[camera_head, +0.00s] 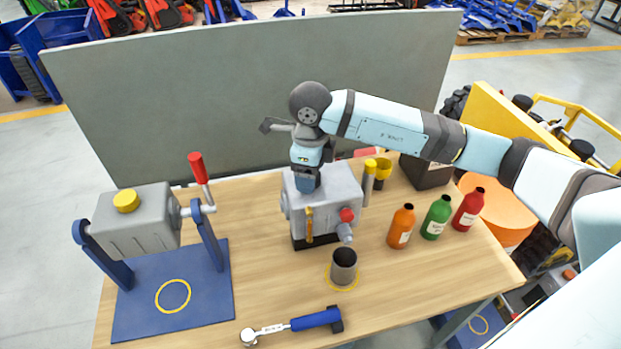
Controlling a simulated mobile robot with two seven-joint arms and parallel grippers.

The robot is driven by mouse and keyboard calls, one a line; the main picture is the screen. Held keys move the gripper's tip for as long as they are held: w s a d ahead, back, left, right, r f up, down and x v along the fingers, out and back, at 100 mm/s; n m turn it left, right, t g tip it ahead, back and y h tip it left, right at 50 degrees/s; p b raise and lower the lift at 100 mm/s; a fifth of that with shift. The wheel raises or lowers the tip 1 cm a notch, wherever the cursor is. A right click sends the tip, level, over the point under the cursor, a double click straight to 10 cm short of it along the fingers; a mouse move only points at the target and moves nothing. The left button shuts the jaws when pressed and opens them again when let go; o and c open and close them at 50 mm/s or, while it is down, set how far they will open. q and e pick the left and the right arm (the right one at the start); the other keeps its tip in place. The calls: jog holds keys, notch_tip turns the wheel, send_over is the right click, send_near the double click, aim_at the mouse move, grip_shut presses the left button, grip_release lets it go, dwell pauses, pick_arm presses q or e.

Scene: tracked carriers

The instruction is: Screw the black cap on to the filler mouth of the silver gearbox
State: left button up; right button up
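The silver gearbox (325,205) stands upright on a dark base in the middle of the table. It has a red knob (347,215) and a grey spout on its front right and a yellow-topped strip on its front. My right gripper (306,184) points down at the top left of the gearbox, its blue end at or just above the top face. Whether its fingers are open or shut does not show. The filler mouth and the black cap are not visible; the gripper covers that part of the top. My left gripper is out of view.
A grey housing (140,222) with a yellow cap hangs in a blue stand (205,300) at left. Orange, green and red bottles (437,217) stand right. A grey panel (200,100) closes the back.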

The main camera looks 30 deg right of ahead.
jog(key=c, duration=0.8)
jog(key=m, duration=0.9)
jog(key=shift+m+p, duration=0.3)
jog(key=shift+p, duration=0.05)
jog(key=m+p, duration=0.1)
jog(key=m, duration=0.3)
jog(key=shift+r, duration=0.1)
jog(key=m+p, duration=0.1)
jog(key=m, duration=0.3)
jog(key=shift+m, duration=0.9)
